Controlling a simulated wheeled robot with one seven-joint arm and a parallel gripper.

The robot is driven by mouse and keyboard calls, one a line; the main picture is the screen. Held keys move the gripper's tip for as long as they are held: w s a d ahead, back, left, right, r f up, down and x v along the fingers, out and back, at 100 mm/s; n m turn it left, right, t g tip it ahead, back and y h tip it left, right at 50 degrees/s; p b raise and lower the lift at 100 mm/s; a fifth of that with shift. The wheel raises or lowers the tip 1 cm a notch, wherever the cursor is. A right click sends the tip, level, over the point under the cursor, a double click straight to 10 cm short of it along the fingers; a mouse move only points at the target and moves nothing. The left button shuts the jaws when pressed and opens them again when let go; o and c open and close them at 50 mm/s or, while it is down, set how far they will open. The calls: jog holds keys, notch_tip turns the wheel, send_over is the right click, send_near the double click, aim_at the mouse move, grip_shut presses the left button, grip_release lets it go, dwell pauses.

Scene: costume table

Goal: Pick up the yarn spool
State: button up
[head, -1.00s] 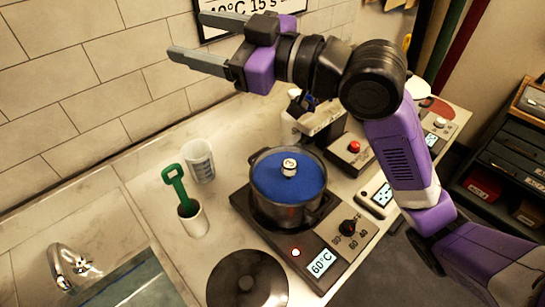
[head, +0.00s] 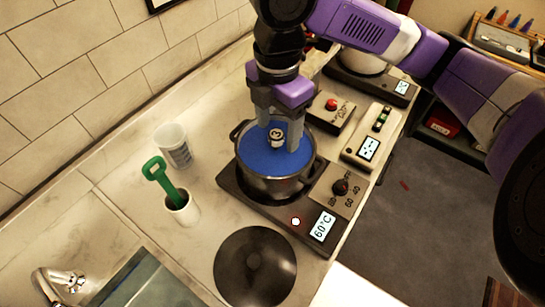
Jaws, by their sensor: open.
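A small pale and dark cylinder with a round numbered top, seemingly the yarn spool (head: 277,138), sits in the blue liquid of a metal pot (head: 272,188). My gripper (head: 279,137) points down over the pot with its jaws open. One finger shows on each side of the spool, with the tips low near the blue surface. I cannot tell whether the fingers touch the spool. The part of the spool below the surface is hidden.
The pot stands on a hot plate (head: 253,208) reading 60°C. A dark lid (head: 255,266) lies in front. A white cup with a green-handled tool (head: 160,175) and a clear beaker (head: 173,146) stand left. Control boxes (head: 331,111) stand right. A sink lies at lower left.

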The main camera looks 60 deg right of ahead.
aim_at(277, 148)
jog(key=f, duration=0.7)
jog(key=shift+w+d+f+p, duration=0.25)
jog(key=shift+w+d+p, duration=0.1)
jog(key=shift+d+p, duration=0.05)
jog(key=shift+c, duration=0.3)
grip_shut()
